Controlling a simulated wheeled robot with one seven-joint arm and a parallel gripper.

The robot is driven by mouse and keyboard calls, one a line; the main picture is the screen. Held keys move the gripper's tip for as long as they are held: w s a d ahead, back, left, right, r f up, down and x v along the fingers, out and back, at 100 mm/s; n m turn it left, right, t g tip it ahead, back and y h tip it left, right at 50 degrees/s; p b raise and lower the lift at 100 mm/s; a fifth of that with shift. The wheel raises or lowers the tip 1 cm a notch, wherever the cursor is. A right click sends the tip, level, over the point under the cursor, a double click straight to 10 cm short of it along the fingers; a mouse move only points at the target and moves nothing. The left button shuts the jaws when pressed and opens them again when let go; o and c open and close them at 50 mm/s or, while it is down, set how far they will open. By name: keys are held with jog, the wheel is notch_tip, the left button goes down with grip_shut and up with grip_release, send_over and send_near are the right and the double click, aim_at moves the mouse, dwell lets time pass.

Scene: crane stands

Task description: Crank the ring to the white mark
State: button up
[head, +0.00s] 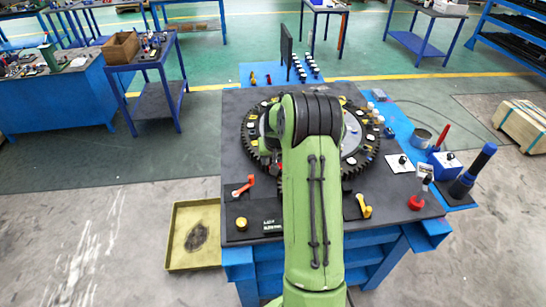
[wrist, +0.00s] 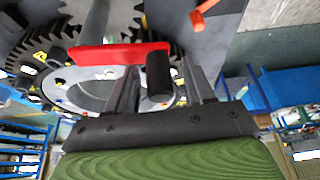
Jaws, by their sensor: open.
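A dark toothed ring (head: 252,118) lies on the dark-topped stand, with small coloured and white pieces around it; my green arm covers its middle and front. I cannot tell which piece is the white mark. In the wrist view the ring (wrist: 62,88) shows beyond a red crank arm (wrist: 105,57). The crank's black handle (wrist: 158,77) stands between the fingers of my gripper (wrist: 160,72). The gripper is open, with a gap visible on the left of the handle; contact on the right side is unclear. In the head view my arm hides the gripper and this crank.
The stand top (head: 232,155) also bears an orange lever (head: 243,186), a yellow lever (head: 364,206) and a yellow knob (head: 241,223). At the right stand a blue-capped cylinder (head: 472,172) and a red-based piece (head: 420,195). A yellow tray (head: 184,262) lies on the floor.

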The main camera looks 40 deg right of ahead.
jog(key=shift+c, duration=0.3)
grip_shut()
jog(key=shift+s+a+f+n, duration=0.1)
jog(key=shift+s+a+n, duration=0.1)
jog(key=shift+n, duration=0.2)
jog(key=s+d+n+g+y+b, duration=0.1)
jog(key=s+n+y+b, duration=0.2)
jog(key=s+n, duration=0.9)
jog(key=shift+d+n+g+y, duration=0.35)
jog(key=shift+n+y, duration=1.35)
jog(key=shift+n, duration=1.8)
jog(key=shift+a, duration=0.1)
